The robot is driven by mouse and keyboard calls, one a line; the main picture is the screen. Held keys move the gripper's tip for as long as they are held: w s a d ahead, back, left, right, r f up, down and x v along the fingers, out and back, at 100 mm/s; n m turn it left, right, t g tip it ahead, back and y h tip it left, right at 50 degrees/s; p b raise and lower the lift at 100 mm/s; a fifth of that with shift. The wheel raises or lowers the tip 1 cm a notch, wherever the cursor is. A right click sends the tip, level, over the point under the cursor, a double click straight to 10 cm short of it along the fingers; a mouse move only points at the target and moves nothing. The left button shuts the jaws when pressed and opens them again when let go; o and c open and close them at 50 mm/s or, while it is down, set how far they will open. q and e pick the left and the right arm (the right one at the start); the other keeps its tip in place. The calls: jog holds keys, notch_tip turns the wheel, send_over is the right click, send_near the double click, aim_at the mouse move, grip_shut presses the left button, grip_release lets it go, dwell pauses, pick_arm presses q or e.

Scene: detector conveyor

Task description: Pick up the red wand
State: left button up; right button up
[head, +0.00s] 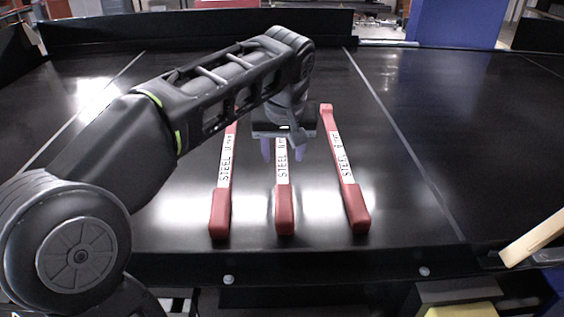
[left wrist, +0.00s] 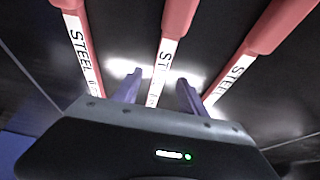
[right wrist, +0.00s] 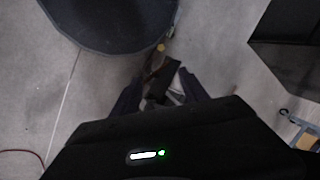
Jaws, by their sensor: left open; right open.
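Three red wands with white labels reading "STEEL" lie side by side on the black conveyor: a left wand (head: 220,205), a middle wand (head: 285,208) and a right wand (head: 353,200). My left gripper (head: 281,150) is open above the middle wand, and my arm hides that wand's far end. In the left wrist view the middle wand (left wrist: 180,15) runs between the two open fingers (left wrist: 158,92), with the other two wands outside them. I cannot tell the finger height above it. My right gripper (right wrist: 165,92) is open and empty over grey floor, away from the conveyor.
The black conveyor (head: 420,140) has free room to the right of the wands. Its raised front edge (head: 330,268) carries bolts. A wooden bar (head: 535,238) sticks in at the right. A dark round object (right wrist: 115,25) stands near my right gripper.

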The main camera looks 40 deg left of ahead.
aim_at(282, 165)
pick_arm(q)
jog(key=shift+p+x, duration=0.45)
jog(key=shift+x, duration=1.55)
grip_shut()
